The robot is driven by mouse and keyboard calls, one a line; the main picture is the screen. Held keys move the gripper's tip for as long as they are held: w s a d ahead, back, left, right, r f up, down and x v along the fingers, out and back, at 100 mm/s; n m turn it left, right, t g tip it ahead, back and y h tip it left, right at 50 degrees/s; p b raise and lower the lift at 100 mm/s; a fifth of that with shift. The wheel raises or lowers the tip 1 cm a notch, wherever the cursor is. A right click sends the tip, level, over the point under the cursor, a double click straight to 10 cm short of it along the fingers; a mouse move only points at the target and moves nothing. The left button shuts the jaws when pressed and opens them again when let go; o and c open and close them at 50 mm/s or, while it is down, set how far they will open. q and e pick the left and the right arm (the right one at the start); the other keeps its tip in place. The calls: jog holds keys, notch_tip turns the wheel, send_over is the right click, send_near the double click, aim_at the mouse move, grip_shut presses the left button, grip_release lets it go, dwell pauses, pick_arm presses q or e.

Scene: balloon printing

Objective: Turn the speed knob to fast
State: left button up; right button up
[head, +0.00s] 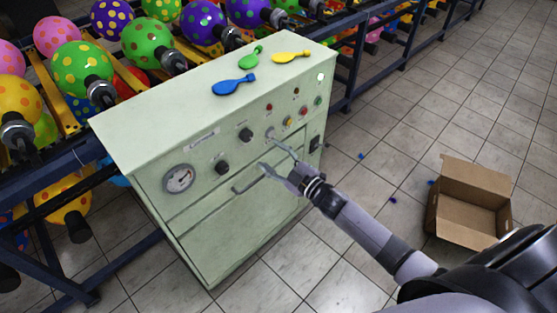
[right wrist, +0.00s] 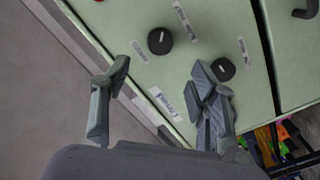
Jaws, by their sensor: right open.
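The pale green cabinet (head: 245,155) carries a control panel with two black knobs. The upper knob (head: 246,134) also shows in the right wrist view (right wrist: 160,41). The lower knob (head: 222,167) also shows there (right wrist: 223,69). The label lettering is too small to read, so I cannot tell which is the speed knob or its setting. My right gripper (head: 267,151) is open in front of the panel, to the right of both knobs in the head view. In the right wrist view its spread fingers (right wrist: 158,72) hold nothing. My left gripper is not in view.
A round gauge (head: 179,179) sits at the panel's left and a drawer handle (head: 247,186) below the knobs. Several small coloured buttons are at the right. Flat balloons (head: 233,85) lie on top. Racks of inflated balloons stand behind. An open cardboard box (head: 470,205) stands on the floor.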

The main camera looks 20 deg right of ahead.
jog(key=shift+v, duration=1.05)
